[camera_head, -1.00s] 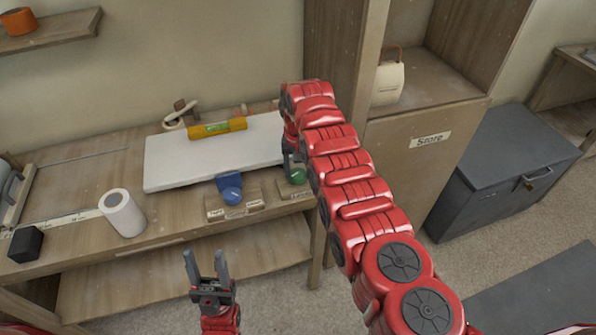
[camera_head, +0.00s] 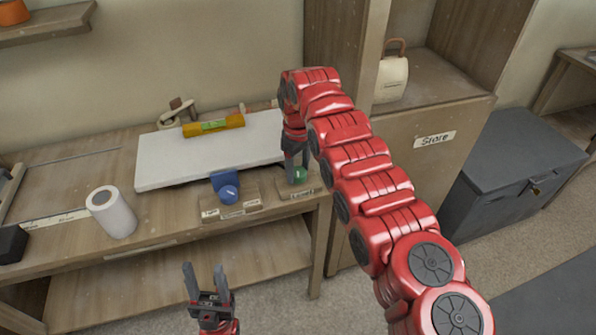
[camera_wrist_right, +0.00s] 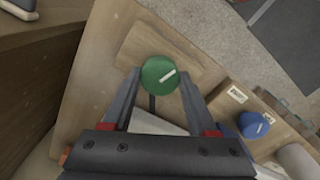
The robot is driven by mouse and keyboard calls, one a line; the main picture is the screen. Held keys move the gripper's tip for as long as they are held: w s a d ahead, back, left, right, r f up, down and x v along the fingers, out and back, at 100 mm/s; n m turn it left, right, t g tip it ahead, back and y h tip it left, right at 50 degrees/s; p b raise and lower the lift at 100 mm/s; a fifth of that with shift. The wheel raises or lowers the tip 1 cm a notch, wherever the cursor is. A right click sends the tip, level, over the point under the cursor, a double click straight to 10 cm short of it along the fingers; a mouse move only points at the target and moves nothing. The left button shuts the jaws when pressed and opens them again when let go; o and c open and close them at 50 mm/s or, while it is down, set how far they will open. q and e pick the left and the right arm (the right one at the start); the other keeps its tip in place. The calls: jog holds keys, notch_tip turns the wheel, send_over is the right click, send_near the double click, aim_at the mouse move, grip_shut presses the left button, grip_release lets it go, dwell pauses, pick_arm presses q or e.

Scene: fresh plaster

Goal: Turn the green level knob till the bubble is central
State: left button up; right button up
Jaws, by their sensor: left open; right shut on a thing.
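The green level knob (camera_head: 300,175) sits on a wooden block labelled "Level" at the front right of the bench. In the right wrist view the green knob (camera_wrist_right: 160,75) has a white mark pointing up and right. My right gripper (camera_head: 297,172) is shut on it, one finger on each side. The yellow spirit level (camera_head: 214,125) lies on the white board (camera_head: 165,162); its green vial shows, but the bubble's place is too small to tell. My left gripper (camera_head: 206,278) is open and empty, low in front of the bench.
A blue knob (camera_head: 228,192) on its own labelled block stands left of the green one. A white roll (camera_head: 112,212) and a black block (camera_head: 12,244) stand on the bench's left. A "Store" cabinet (camera_head: 425,150) stands close on the right.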

aim_at(297, 171)
jog(key=shift+n, duration=1.5)
jog(key=o, duration=1.4)
jog(key=shift+c, duration=0.2)
notch_tip(297, 171, up, 3)
jog(key=shift+a, duration=0.1)
notch_tip(297, 171, up, 14)
jog(key=p, duration=1.3)
jog(key=shift+r+p, duration=0.2)
jog(key=shift+p, duration=0.1)
